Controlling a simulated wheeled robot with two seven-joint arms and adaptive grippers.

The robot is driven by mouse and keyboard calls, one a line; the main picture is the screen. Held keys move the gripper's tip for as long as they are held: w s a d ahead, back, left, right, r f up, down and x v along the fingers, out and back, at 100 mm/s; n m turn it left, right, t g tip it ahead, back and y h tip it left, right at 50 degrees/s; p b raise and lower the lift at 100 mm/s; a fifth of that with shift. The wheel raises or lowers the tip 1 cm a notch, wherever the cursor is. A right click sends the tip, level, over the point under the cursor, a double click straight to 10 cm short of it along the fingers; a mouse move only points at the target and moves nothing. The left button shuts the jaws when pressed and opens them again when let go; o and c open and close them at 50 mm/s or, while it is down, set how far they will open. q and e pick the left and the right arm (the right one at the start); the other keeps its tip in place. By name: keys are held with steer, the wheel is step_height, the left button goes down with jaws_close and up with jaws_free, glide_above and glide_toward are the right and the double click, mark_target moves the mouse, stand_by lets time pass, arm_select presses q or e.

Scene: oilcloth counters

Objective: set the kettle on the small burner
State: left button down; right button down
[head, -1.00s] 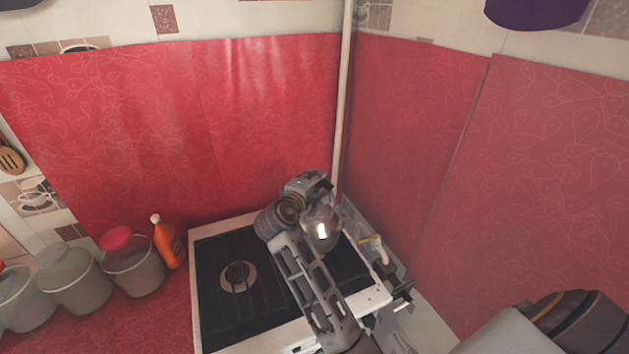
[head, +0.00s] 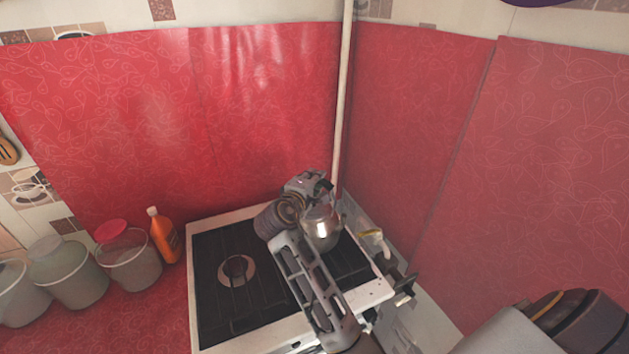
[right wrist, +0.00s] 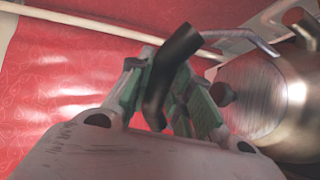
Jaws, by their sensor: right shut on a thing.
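The shiny metal kettle (head: 322,230) is over the right part of the white stove (head: 262,339). It also fills the right side of the right wrist view (right wrist: 265,100). My right gripper (right wrist: 175,95) is shut on the kettle's black handle (right wrist: 172,65), between its green pads. In the head view this gripper (head: 310,188) is at the kettle's far side, and my arm reaches over the stove's middle. A round burner (head: 236,270) shows on the left. The burner under the kettle is hidden, and I cannot tell whether the kettle touches the grate. My left gripper is out of view.
An orange bottle (head: 163,236) and several lidded buckets stand left of the stove. A pale vertical pipe (head: 342,100) rises behind the kettle. A yellow-handled valve (head: 376,237) and pipework are close to the stove's right edge. Red oilcloth walls enclose the corner.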

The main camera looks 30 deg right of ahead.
steer(key=shift+f, duration=0.4)
stand_by(0.8)
steer(key=c, duration=1.2)
jaws_free()
steer(key=shift+f, duration=0.2)
steer(key=v, duration=0.8)
steer(key=shift+a+f+b, duration=0.2)
steer(key=shift+a+b, duration=0.1)
steer(key=shift+d+f, duration=0.1)
steer(key=shift+f, duration=0.05)
steer(key=x, duration=0.7)
steer(key=shift+w+d, duration=0.15)
steer(key=shift+d, duration=0.1)
steer(key=shift+w+d+r, duration=0.15)
steer(key=shift+d+r, duration=0.1)
steer(key=shift+r, duration=0.05)
